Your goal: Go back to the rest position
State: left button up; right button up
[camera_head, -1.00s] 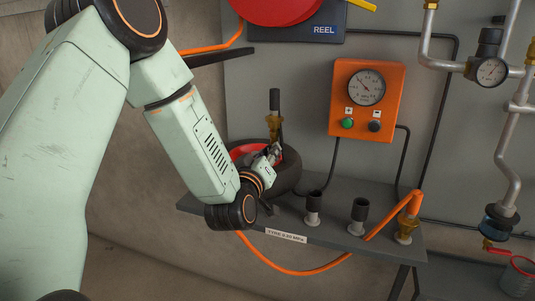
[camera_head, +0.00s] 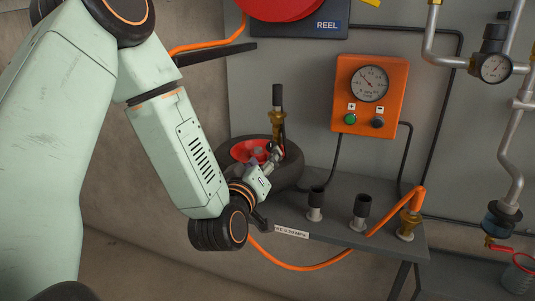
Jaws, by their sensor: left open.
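My left arm comes in from the left, and its gripper (camera_head: 275,153) is over the right part of the tyre on the shelf. The gripper is small in the view and partly hidden by its own wrist; it is open. A brass fitting with a black top (camera_head: 278,115) stands upright just behind the gripper; I cannot tell whether they touch. The black tyre (camera_head: 290,170) with a red hub (camera_head: 243,152) lies on the grey shelf (camera_head: 335,232). My right gripper is out of view.
An orange gauge box (camera_head: 369,95) hangs on the grey panel. Two black-capped stubs (camera_head: 315,204) and a brass fitting with an orange hose (camera_head: 408,222) stand along the shelf. A red reel (camera_head: 282,8) is above. Pipes with a gauge (camera_head: 494,68) run at right.

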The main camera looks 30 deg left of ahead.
pick_arm(q)
jog(key=shift+v, duration=0.8)
jog(key=shift+s+f, duration=0.1)
